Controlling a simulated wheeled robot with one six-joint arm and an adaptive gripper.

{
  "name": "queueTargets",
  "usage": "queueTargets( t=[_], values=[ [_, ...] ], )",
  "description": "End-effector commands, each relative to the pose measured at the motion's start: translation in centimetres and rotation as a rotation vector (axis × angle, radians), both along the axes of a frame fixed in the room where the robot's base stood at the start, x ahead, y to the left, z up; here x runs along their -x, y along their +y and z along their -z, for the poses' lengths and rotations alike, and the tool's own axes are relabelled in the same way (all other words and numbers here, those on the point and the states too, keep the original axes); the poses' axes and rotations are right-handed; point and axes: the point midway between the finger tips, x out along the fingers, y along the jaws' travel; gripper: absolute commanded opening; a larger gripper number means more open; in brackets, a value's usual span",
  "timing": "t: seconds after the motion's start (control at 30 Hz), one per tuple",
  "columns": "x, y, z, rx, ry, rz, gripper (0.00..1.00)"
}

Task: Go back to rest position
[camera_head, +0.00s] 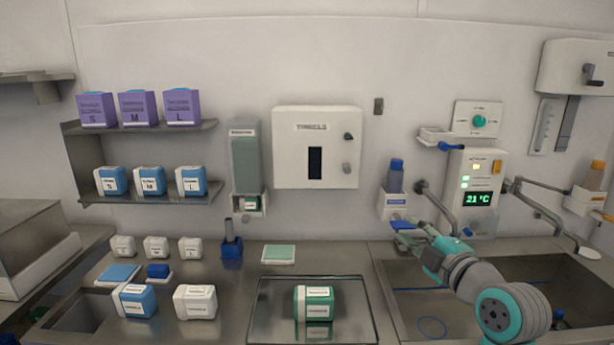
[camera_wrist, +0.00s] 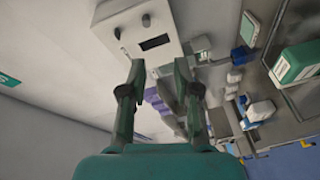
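My gripper (camera_head: 408,230) is at the end of my arm, which reaches in from the lower right in the head view. It is in front of the wall, above the left part of the sink (camera_head: 408,312), near the blue-capped bottle dispenser (camera_head: 395,204). In the wrist view my gripper (camera_wrist: 159,70) shows two dark fingers standing apart, with nothing between them. It is open and empty. The white wall cabinet (camera_wrist: 143,38) shows beyond the fingers, tilted in the picture.
A green-and-white box (camera_head: 313,301) stands on a tray (camera_head: 262,318) left of my arm. Blue and white boxes (camera_head: 135,300) stand further left. Shelves (camera_head: 140,128) hold purple boxes. A control panel (camera_head: 475,190) and tap levers (camera_head: 540,210) are close to my arm.

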Motion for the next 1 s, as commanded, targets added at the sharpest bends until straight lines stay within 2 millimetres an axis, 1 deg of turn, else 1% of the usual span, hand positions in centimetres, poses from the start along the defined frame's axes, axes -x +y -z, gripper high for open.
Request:
queueTargets(
  t=[0.03, 0.1, 0.27, 0.3, 0.37, 0.4, 0.5, 0.6, 0.67, 0.8, 0.87, 1.0],
  values=[
    [0.5, 0.1, 2.4, -0.040, 0.025, 0.013, 0.31],
    [1.2, 0.1, 5.0, -0.100, 0.051, 0.036, 0.31],
    [3.4, 0.3, 10.8, -0.231, 0.101, 0.087, 0.31],
    [4.1, 0.3, 12.2, -0.261, 0.113, 0.102, 0.31],
    [5.2, 0.3, 14.2, -0.307, 0.130, 0.122, 0.31],
    [6.0, 0.4, 15.5, -0.337, 0.142, 0.135, 0.31],
    [8.1, 0.5, 18.6, -0.408, 0.167, 0.167, 0.31],
    [10.4, 0.6, 21.5, -0.476, 0.192, 0.200, 0.31],
    [11.9, 0.7, 23.1, -0.516, 0.204, 0.220, 0.31],
    [15.7, 0.8, 26.5, -0.601, 0.233, 0.262, 0.31],
    [17.4, 0.9, 27.7, -0.638, 0.242, 0.279, 0.31],
    [21.6, 1.1, 30.4, -0.716, 0.265, 0.319, 0.31]
  ],
)
